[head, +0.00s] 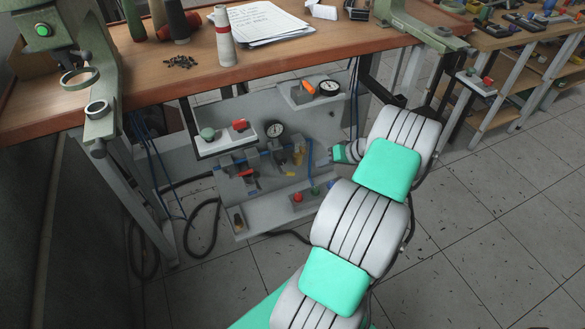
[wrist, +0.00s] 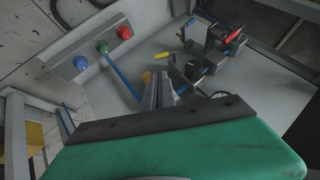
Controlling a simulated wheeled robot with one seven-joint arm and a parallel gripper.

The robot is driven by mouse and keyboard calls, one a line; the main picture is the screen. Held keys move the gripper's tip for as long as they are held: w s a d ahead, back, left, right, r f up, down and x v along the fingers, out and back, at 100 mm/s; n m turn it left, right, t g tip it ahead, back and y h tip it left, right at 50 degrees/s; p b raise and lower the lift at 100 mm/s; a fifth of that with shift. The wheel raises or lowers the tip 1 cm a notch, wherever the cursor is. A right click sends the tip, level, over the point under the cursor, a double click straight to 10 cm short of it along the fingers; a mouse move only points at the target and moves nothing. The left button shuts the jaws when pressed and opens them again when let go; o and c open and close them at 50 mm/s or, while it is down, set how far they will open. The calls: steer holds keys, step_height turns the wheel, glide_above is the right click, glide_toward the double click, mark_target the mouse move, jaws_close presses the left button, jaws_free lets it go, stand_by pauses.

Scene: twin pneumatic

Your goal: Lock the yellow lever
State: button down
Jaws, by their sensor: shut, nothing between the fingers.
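The yellow lever (head: 289,174) sits on a valve block on the grey pneumatic panel under the bench, right of the red lever (head: 246,172). In the wrist view the yellow lever's handle (wrist: 162,56) shows just beyond my fingertips, apart from them as far as I can see. My gripper (wrist: 158,88) is shut and empty, pointing at the panel. In the head view my gripper (head: 336,153) is to the right of the yellow lever, partly hidden by my arm. Whether the lever is at its locked stop cannot be told.
The red lever (wrist: 233,37) and its valve block stand to the right in the wrist view. A button box with blue, green and red buttons (wrist: 103,47) is at upper left.

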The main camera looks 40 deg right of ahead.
steer(key=shift+w+a, duration=0.1)
steer(key=b, duration=0.3)
glide_toward(292, 174)
steer(key=x, duration=0.7)
steer(key=shift+r, duration=0.15)
steer(key=shift+a, duration=0.1)
steer(key=shift+y+b, duration=0.3)
steer(key=shift+b, duration=0.1)
